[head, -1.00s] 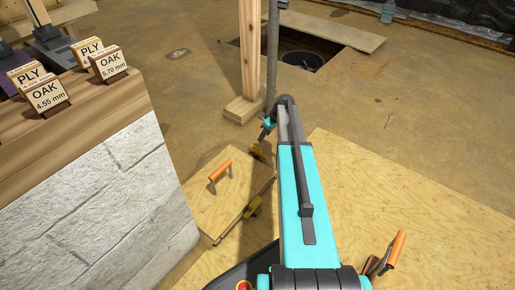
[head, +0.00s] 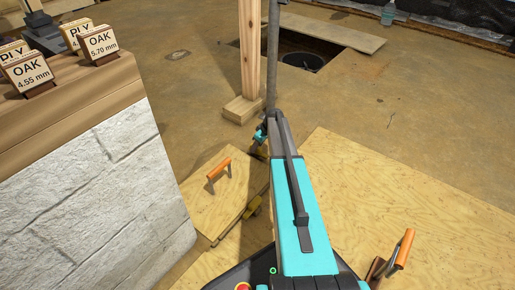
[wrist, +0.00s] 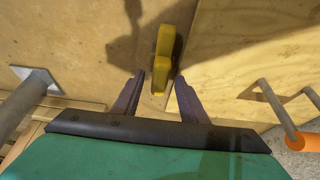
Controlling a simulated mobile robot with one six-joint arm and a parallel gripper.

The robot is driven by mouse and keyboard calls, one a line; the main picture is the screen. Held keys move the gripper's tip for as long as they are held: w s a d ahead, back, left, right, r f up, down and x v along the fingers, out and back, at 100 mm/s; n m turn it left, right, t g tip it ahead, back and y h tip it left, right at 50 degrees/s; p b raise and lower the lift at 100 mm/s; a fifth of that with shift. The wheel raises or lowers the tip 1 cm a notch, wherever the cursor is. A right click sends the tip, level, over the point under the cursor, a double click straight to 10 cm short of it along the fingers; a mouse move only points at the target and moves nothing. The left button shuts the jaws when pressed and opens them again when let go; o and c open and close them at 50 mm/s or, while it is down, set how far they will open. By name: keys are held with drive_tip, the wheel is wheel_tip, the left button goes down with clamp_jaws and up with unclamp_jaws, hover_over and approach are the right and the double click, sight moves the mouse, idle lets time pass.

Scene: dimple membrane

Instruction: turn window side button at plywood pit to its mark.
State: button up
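In the wrist view a yellow turn button (wrist: 162,55) lies on the plywood by a panel seam, long side roughly up and down the picture. My gripper (wrist: 160,85) is open, its two fingertips apart, with the button's near end showing between them. I cannot tell whether they touch it. In the head view my gripper (head: 261,137) is at the far end of my arm, beside the post foot. A yellow button (head: 262,153) there is partly hidden by my arm. Another yellow button (head: 252,207) sits at the near edge of the plywood lid (head: 205,200). I cannot make out a mark.
The lid has an orange handle (head: 219,168), also in the wrist view (wrist: 280,118). A metal pole (head: 272,55) and wooden post (head: 249,60) stand just beyond my gripper. A white block wall with a wooden top (head: 95,110) is at left. An open pit (head: 305,58) lies behind.

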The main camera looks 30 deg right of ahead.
drive_tip(key=shift+f, duration=0.1)
clamp_jaws()
drive_tip(key=shift+d, duration=0.1)
idle(0.3)
